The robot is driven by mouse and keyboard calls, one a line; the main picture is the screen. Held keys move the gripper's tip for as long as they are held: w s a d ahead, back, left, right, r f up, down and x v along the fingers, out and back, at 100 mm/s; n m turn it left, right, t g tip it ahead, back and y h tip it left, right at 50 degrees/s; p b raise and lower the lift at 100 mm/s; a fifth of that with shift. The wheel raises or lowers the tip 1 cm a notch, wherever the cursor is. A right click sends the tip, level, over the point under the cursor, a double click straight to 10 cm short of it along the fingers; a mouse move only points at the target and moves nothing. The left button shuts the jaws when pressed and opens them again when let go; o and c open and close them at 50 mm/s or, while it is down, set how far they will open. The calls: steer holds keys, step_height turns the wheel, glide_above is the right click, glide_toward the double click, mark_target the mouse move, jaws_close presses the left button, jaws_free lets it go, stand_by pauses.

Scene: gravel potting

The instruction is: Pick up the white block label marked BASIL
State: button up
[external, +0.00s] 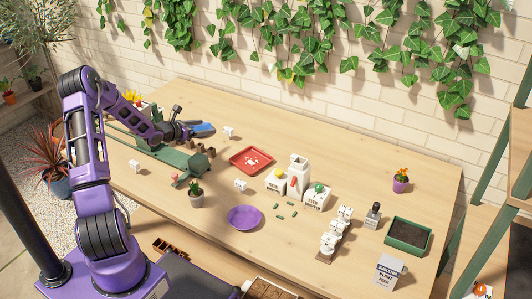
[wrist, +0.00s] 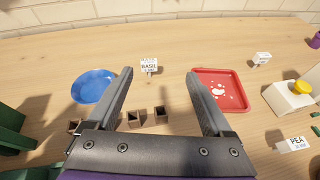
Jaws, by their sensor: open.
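The white block label marked BASIL (wrist: 149,67) stands upright on the table in the wrist view, its text facing me, between a blue dish (wrist: 94,86) and a red tray (wrist: 217,90). A white block beside the blue dish in the external view (external: 229,132) appears to be the same one; its text is too small to read there. My gripper (wrist: 160,75) is open and empty. In the wrist view the label shows between the fingers, nearer the left one, and beyond the tips. In the external view my gripper (external: 182,127) is left of the block, apart from it.
A PEA label (wrist: 295,143) and a white seed hopper (wrist: 290,98) are at right. The table behind the BASIL label is clear up to the wall.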

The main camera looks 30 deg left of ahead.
step_height(320, 180, down, 3)
steer(key=s+a+n+y, duration=0.1)
steer(key=n, duration=0.1)
glide_toward(227, 130)
steer(key=x, duration=0.5)
steer(key=shift+w+f, duration=0.2)
steer(key=shift+f, duration=0.1)
steer(key=shift+x, duration=2.8)
steer(key=shift+r, duration=0.15)
steer(key=shift+c, duration=0.2)
